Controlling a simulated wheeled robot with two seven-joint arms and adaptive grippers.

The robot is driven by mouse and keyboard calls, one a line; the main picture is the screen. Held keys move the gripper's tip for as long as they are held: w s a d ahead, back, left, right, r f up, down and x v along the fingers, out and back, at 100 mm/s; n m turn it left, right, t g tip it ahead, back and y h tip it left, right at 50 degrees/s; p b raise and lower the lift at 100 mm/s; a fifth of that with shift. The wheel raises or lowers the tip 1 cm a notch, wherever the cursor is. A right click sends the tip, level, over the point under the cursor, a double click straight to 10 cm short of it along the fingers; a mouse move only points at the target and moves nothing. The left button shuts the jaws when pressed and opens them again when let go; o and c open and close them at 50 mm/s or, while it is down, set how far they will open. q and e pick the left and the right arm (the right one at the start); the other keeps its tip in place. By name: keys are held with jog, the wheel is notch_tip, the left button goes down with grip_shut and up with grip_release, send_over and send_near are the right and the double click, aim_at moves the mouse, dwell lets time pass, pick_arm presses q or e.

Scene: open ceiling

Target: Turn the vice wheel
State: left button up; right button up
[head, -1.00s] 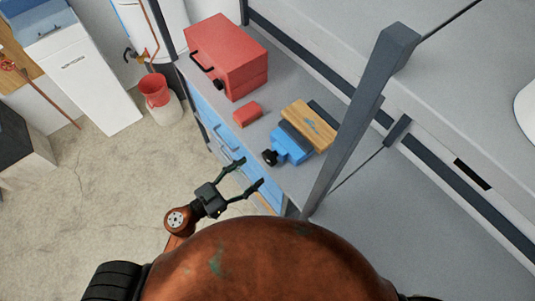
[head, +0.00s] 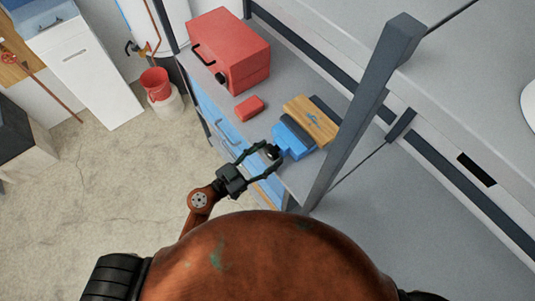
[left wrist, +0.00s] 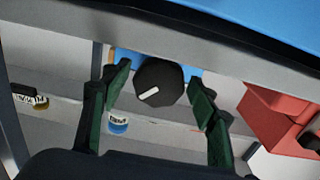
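The blue vice (head: 290,141) sits at the front edge of the grey workbench (head: 268,122). Its black wheel faces me; the left wrist view shows the wheel (left wrist: 158,83) as a dark many-sided knob with a white mark, the blue vice body behind it. My left gripper (head: 269,154) is at the wheel, one finger on each side. In the left wrist view the fingers of the left gripper (left wrist: 160,78) are spread, with gaps visible beside the wheel. My right gripper does not show.
A wooden block (head: 312,121) lies beside the vice. A small red box (head: 249,108) and a large red toolbox (head: 231,52) stand farther left on the bench. A grey post (head: 362,112) rises close right of the vice. The concrete floor at left is mostly clear.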

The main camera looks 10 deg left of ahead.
pick_arm(q)
jog(key=c, duration=0.9)
jog(key=shift+r+p, duration=0.1)
jog(key=shift+p, duration=0.25)
jog(key=shift+r+m+p, duration=0.15)
jog(key=shift+m+p, duration=0.45)
jog(key=shift+p, duration=0.45)
jog(key=shift+m+p, duration=0.4)
jog(key=shift+f+m+p, duration=0.25)
jog(key=shift+m+p, duration=0.2)
jog(key=shift+m, duration=0.65)
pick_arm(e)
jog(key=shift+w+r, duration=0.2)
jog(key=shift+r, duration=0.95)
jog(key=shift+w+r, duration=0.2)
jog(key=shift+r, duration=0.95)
pick_arm(q)
jog(key=o, duration=1.1)
jog(key=shift+o, duration=0.3)
